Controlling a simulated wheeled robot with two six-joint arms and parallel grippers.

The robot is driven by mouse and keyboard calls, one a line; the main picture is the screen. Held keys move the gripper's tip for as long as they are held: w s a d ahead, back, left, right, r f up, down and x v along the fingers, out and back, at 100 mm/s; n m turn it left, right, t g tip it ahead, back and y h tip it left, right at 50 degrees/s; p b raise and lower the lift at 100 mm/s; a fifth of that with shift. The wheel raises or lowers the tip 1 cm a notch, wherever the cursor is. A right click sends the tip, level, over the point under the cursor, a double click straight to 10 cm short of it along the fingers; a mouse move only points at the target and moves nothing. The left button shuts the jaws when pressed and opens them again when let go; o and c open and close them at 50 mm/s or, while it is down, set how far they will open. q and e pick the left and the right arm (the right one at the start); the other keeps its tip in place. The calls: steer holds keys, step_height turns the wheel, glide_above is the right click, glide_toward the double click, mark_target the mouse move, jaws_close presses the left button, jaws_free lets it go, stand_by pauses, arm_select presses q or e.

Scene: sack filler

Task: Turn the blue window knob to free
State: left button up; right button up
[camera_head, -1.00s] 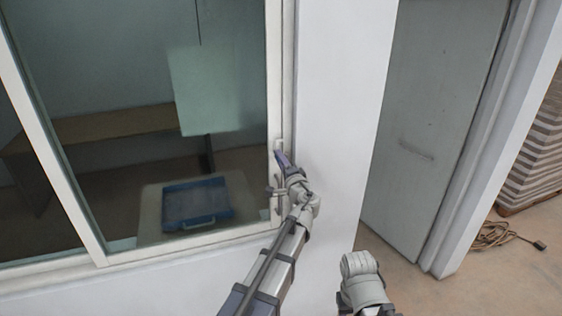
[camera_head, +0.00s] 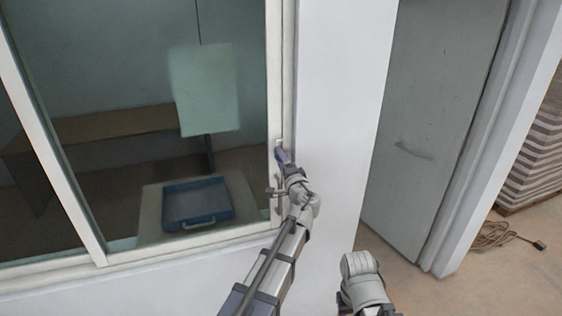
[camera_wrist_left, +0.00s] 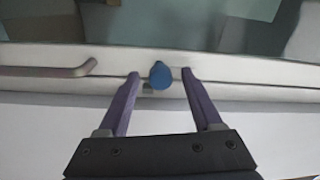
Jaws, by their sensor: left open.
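The blue knob (camera_wrist_left: 160,75) is on the pale window frame (camera_wrist_left: 222,62) in the left wrist view. My left gripper (camera_wrist_left: 161,78) is open, with one purple finger on each side of the knob. Gaps show between the fingertips and the knob, and the gripper is not closed on it. In the head view my left gripper (camera_head: 280,154) is at the right upright of the window frame (camera_head: 274,95). The knob is hidden there. My right arm shows low in the head view, but its gripper does not.
A metal bar handle (camera_wrist_left: 50,71) is on the frame left of the knob. Behind the glass are a blue tray (camera_head: 197,222) and a brown bench (camera_head: 115,126). White wall and a grey door (camera_head: 425,120) are to the right, with a cable (camera_head: 492,237) on the floor.

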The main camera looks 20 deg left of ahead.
arm_select(q)
steer(key=v, duration=0.7)
steer(key=shift+s+d, duration=0.25)
steer(key=shift+s, duration=0.05)
